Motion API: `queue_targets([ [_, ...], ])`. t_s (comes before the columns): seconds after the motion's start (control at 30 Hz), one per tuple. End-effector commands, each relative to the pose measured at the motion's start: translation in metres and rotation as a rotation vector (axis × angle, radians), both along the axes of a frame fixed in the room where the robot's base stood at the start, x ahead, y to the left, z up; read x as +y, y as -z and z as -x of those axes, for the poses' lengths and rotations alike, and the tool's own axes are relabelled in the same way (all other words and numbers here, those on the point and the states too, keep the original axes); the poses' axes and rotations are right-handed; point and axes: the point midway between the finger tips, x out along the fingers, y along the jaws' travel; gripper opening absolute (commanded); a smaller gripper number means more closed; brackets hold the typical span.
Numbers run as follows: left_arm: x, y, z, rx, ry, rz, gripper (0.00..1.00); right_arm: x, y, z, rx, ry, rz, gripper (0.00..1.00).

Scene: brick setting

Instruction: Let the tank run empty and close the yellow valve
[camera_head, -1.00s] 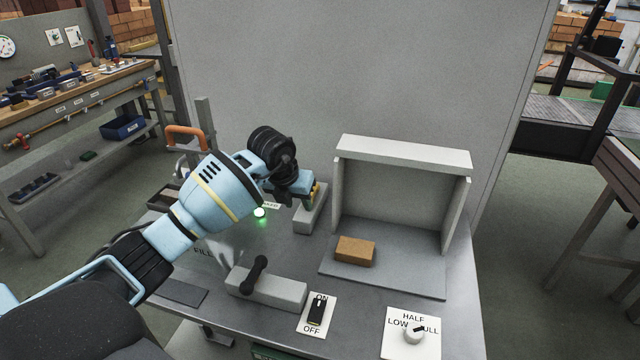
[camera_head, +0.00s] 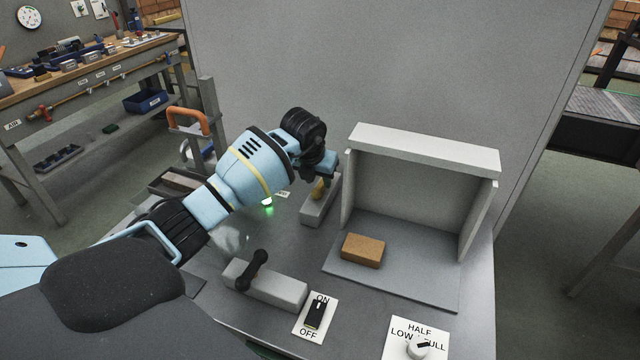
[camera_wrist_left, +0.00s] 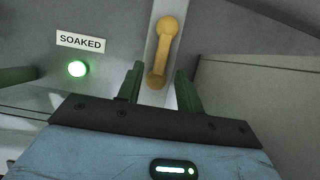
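The yellow valve handle (camera_head: 319,188) sits on a grey block behind my left wrist in the head view. In the left wrist view the yellow handle (camera_wrist_left: 164,50) runs lengthwise, with a round knob at each end. My left gripper (camera_wrist_left: 159,84) is open, its two dark green fingers apart on either side of the handle's near end, with gaps visible. In the head view my left gripper (camera_head: 325,176) is partly hidden by its wrist. A green lamp (camera_wrist_left: 77,69) glows below a SOAKED label (camera_wrist_left: 81,41). No tank can be clearly made out. My right gripper is out of view.
A black-handled valve (camera_head: 254,270) on a grey block, an ON/OFF switch (camera_head: 315,315) and a LOW/HALF/FULL dial (camera_head: 418,347) stand at the front. A brown brick (camera_head: 362,250) lies in an open-fronted grey booth (camera_head: 424,135). An orange handle (camera_head: 188,119) rises behind left.

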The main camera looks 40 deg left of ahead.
Motion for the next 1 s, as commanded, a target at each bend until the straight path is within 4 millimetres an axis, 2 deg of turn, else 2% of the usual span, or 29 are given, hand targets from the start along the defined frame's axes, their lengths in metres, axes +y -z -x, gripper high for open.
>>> queue_targets([
  [0.03, 0.0, 0.009, -0.002, 0.004, -0.001, 0.002, 0.36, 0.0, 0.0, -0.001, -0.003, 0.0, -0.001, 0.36],
  [0.2, 0.002, 0.022, -0.009, -0.001, 0.0, 0.002, 0.36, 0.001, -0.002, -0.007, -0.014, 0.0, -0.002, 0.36],
  [0.57, 0.002, 0.026, -0.011, -0.001, 0.0, 0.001, 0.36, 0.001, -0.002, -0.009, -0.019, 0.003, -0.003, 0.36],
  [0.83, 0.002, 0.026, -0.011, -0.001, 0.0, 0.001, 0.02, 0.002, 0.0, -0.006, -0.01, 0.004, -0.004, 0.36],
  [1.0, 0.003, 0.026, -0.011, -0.001, 0.013, -0.001, 0.0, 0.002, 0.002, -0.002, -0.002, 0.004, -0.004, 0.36],
])
